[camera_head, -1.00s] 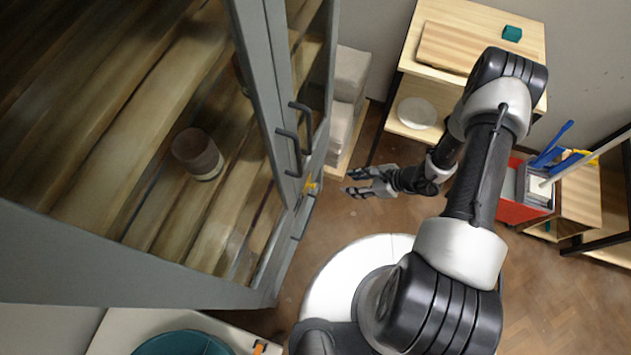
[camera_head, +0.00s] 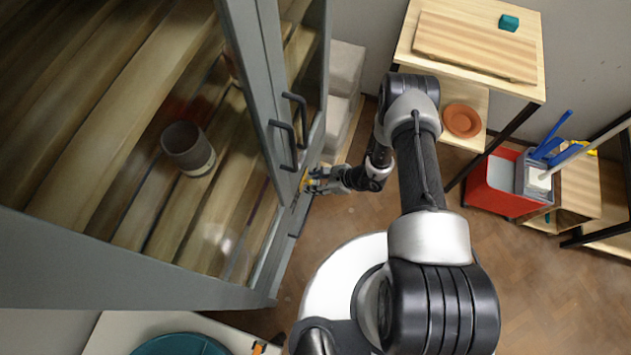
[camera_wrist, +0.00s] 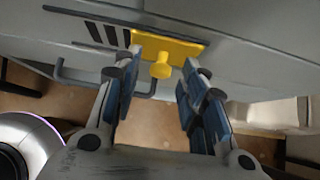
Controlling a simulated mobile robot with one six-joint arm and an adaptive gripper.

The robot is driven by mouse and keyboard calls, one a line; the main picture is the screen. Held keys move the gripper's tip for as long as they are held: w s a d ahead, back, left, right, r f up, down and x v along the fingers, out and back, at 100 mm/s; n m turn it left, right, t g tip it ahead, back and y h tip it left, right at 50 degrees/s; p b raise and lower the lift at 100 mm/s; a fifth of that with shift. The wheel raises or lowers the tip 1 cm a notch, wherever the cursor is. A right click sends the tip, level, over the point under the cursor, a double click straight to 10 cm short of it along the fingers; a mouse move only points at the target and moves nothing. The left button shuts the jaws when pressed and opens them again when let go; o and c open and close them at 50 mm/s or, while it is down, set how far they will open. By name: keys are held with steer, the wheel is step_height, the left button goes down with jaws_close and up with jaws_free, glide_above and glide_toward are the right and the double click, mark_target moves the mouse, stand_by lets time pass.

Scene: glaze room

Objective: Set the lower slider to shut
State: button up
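A yellow slider plate (camera_wrist: 178,48) with a round yellow knob (camera_wrist: 160,68) is on the grey cabinet front in the wrist view. Dark slots lie to the left of the plate. My gripper (camera_wrist: 160,61) is open, with one blue-padded finger on each side of the knob. I see gaps between the knob and both fingers. In the head view my gripper (camera_head: 318,182) is at the cabinet edge, by a small yellow patch that it partly covers. Only one slider shows clearly, and I cannot tell its setting.
The grey cabinet (camera_head: 150,270) has dark bar handles (camera_head: 284,145) near my gripper and a brown pot (camera_head: 187,150) behind its glass. A wooden shelf unit (camera_head: 480,60), a terracotta dish (camera_head: 462,120) and a red bin (camera_head: 492,186) stand to the right. Floor between is clear.

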jaws_close()
stand_by(0.5)
stand_by(0.3)
